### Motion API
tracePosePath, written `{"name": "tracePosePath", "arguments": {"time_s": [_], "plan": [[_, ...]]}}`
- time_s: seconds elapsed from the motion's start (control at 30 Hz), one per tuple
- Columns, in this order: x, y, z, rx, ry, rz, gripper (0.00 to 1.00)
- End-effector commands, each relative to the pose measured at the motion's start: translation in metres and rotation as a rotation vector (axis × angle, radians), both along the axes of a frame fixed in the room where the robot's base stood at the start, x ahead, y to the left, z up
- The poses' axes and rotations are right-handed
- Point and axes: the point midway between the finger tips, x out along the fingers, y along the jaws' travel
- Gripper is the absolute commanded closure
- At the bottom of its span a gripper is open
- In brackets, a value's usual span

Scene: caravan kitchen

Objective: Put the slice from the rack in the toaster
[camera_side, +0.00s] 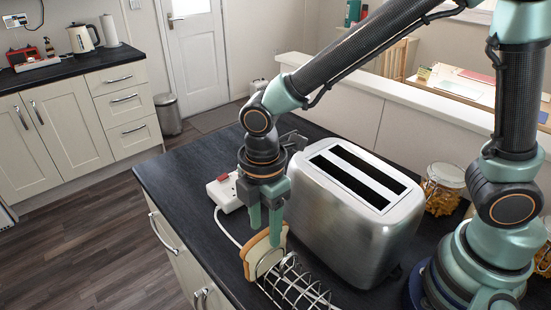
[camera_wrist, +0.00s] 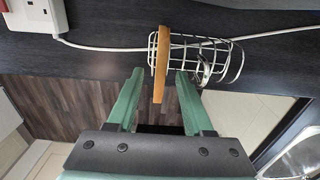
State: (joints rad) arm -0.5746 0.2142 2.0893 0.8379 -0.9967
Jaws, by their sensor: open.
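A slice of bread (camera_side: 262,252) stands upright in the wire rack (camera_side: 299,286), at the rack's left end, near the counter's front edge. My gripper (camera_side: 265,238) points down at the slice, its green fingers at the slice's upper part. In the wrist view the slice (camera_wrist: 160,66) shows edge-on and lies between the two open fingertips (camera_wrist: 160,74), with a gap at least on the left. I cannot tell if the right finger touches it. The wire rack also shows in the wrist view (camera_wrist: 222,62). The silver toaster (camera_side: 345,225) stands behind and to the right, its two slots dark and empty-looking.
A white socket block (camera_side: 226,194) with a red switch lies left of the toaster, and its white cable (camera_side: 222,226) runs along the counter. A glass jar (camera_side: 443,190) stands right of the toaster. The counter's left end (camera_side: 175,180) is clear.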

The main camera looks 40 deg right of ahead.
Motion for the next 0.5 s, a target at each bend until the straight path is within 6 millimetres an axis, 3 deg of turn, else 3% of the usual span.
{"name": "tracePosePath", "arguments": {"time_s": [0.2,0.47,0.5], "plan": [[-0.001,0.0,-0.024,-0.001,0.002,0.0,0.49],[0.0,0.0,-0.026,0.0,0.0,0.0,0.49],[0.0,0.0,-0.026,0.0,0.0,0.0,0.64]]}}
